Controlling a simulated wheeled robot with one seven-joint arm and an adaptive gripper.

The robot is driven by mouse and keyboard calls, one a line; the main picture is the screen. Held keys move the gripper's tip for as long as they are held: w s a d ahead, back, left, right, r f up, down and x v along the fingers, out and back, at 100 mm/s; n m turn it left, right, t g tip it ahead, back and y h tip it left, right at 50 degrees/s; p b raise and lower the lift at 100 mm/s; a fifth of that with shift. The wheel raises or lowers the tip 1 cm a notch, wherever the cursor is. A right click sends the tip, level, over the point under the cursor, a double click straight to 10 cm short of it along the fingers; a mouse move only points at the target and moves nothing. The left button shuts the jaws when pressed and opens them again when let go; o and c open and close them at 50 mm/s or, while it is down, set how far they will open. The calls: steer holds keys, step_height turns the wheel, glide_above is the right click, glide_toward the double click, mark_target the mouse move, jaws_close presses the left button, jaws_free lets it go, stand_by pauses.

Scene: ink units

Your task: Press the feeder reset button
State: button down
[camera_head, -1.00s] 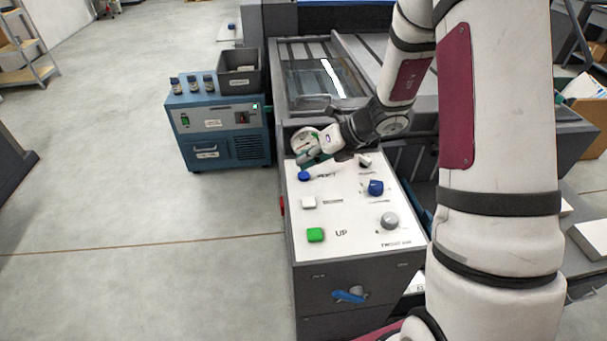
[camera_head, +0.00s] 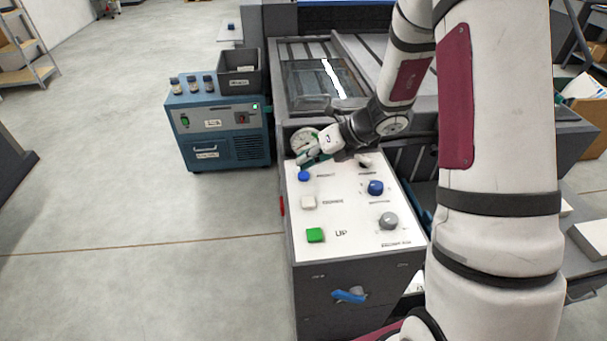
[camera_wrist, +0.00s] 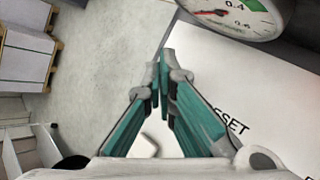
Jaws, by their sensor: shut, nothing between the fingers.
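The white control panel (camera_head: 345,240) has a round blue button (camera_head: 303,176) at its far left, with a small label beside it that is too blurred to read. In the wrist view, printed letters ending in "SET" (camera_wrist: 236,122) show on the panel to the right of the fingers. My gripper (camera_head: 306,159) is above the far left end of the panel, just beyond the blue button in the head view. In the wrist view my gripper (camera_wrist: 163,75) is shut, with its fingertips together and empty. The blue button cannot be made out there; whether the fingers touch anything is unclear.
A pressure gauge (camera_head: 303,142) stands at the panel's far edge, close to my fingers. A white button (camera_head: 308,202), a green button (camera_head: 315,235), a blue knob (camera_head: 376,188) and a grey knob (camera_head: 388,221) share the panel. A blue unit (camera_head: 225,133) stands left.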

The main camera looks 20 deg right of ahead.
mark_target(305, 173)
steer(key=shift+f, duration=0.1)
steer(key=shift+f, duration=0.3)
steer(key=shift+f+b, duration=0.45)
steer(key=shift+b, duration=0.1)
stand_by(0.5)
steer(key=shift+r, duration=0.1)
steer(key=shift+r+p, duration=0.65)
steer(key=shift+r, duration=0.15)
steer(key=shift+r+p, duration=1.7)
steer(key=shift+r, duration=0.8)
